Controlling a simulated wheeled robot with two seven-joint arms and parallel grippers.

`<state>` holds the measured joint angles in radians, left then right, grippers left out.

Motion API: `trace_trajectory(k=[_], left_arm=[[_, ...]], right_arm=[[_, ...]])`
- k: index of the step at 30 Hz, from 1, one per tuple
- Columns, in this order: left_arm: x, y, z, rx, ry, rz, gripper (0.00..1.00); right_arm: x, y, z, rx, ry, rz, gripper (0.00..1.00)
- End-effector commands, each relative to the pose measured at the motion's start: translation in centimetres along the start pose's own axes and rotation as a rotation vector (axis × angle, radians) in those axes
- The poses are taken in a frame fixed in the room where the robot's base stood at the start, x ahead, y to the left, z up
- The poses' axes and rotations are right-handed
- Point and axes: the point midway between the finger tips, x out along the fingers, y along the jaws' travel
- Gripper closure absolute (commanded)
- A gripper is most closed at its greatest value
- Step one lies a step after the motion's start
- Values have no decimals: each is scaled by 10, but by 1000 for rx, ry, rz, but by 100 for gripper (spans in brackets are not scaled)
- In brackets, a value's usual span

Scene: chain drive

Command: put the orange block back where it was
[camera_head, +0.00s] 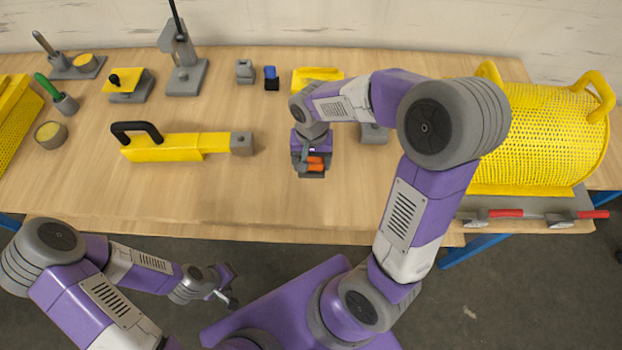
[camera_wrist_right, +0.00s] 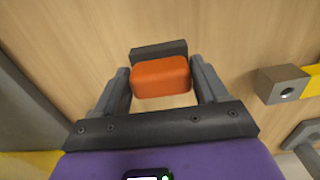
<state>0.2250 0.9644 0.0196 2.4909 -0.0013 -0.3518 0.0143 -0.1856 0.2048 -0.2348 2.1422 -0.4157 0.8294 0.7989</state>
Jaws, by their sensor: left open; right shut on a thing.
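The orange block (camera_head: 315,164) is at the front middle of the table, under my right arm. It also shows in the right wrist view (camera_wrist_right: 160,77), between the two fingers of my right gripper (camera_wrist_right: 162,88), which is shut on it. A dark grey piece (camera_wrist_right: 158,49) shows just beyond the block; whether the block touches it or rests on it I cannot tell. In the head view my right gripper (camera_head: 310,157) points down and partly hides the block. My left gripper (camera_head: 226,289) is open and empty, off the table's front edge.
A yellow part with a black handle (camera_head: 165,147) and grey end block (camera_head: 242,144) lies left of my right gripper. A small blue-topped piece (camera_head: 271,77) stands behind. A large yellow mesh guard (camera_head: 545,135) fills the right side. The table front (camera_head: 200,205) is clear.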

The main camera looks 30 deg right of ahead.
Motion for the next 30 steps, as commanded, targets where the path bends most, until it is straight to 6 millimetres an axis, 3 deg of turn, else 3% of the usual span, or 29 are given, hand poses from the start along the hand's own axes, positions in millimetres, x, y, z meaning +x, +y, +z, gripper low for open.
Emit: trace_trajectory(k=[3,10,15,27,28,30], left_arm=[[8,-3,-1,0,1,0,36],[13,-5,-1,0,1,0,36],[22,-8,-1,0,1,0,36],[24,-9,-1,0,0,0,36],[25,-9,-1,0,0,0,36],[24,-9,-1,0,0,0,36]], right_arm=[[23,0,0,-1,-2,2,68],[40,0,0,-4,0,1,68],[65,0,0,-4,-1,2,68],[71,-1,0,-4,2,-1,68],[71,0,0,-4,1,0,26],[70,0,0,-4,1,0,15]])
